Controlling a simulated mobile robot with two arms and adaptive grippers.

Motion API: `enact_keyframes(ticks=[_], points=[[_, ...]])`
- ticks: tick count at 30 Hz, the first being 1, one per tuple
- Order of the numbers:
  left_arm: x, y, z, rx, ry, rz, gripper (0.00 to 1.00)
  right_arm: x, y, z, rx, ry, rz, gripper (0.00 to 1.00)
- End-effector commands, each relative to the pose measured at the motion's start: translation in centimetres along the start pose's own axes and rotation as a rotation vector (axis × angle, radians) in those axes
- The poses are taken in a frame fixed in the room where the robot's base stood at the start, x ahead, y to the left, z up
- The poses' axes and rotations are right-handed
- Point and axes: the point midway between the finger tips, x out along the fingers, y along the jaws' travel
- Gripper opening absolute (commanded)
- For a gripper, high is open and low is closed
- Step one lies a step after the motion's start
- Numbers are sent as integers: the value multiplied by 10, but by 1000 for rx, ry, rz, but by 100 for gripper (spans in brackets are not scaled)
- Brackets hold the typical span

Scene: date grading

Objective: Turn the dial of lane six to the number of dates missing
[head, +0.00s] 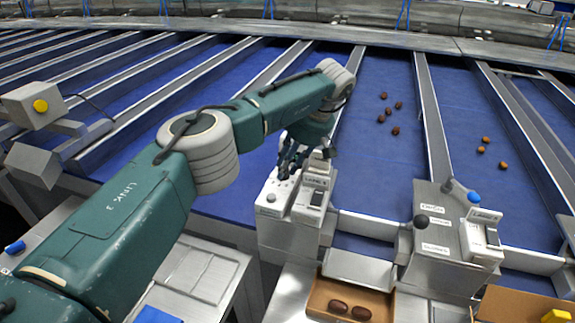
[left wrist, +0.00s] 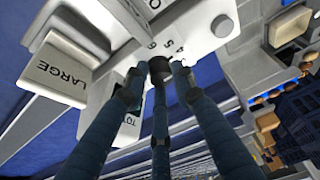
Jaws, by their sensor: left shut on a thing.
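My left gripper (head: 287,168) is at the white control box (head: 270,210) in front of the lanes in the head view. In the left wrist view its fingers are closed around a small dark dial knob (left wrist: 160,70) on a pale panel. Printed digits, among them 4 and 5, stand by the knob; its exact setting cannot be read. In the head view the hand hides the dial. A lane label (head: 315,183) is on the box, its number too small to read. Several brown dates (head: 396,131) lie on the blue belt (head: 375,170) behind it. My right gripper is not in view.
A second control box (head: 432,268) with a dark knob (head: 421,221) and a blue knob (head: 473,197) stands to the right. A cardboard box (head: 318,300) with dates is below. More dates (head: 485,139) lie on the right lane. A LARGE sign (left wrist: 62,70) is beside the fingers.

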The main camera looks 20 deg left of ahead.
Motion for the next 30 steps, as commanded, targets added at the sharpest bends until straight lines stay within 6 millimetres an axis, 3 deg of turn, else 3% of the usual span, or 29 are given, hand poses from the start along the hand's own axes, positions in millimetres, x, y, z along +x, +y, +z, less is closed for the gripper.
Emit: enact_keyframes(ticks=[1,2,4,12,16,30], points=[[-2,1,-7,-9,12,4,0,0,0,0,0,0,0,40],[-2,1,-7,-9,12,4,32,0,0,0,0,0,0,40],[-2,1,-7,-8,11,4,42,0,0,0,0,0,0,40],[-1,1,-3,-3,6,2,42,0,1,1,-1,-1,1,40],[-10,1,-3,-3,6,4,42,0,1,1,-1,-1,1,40],[-103,0,-5,-7,7,5,42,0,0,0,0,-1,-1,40]])
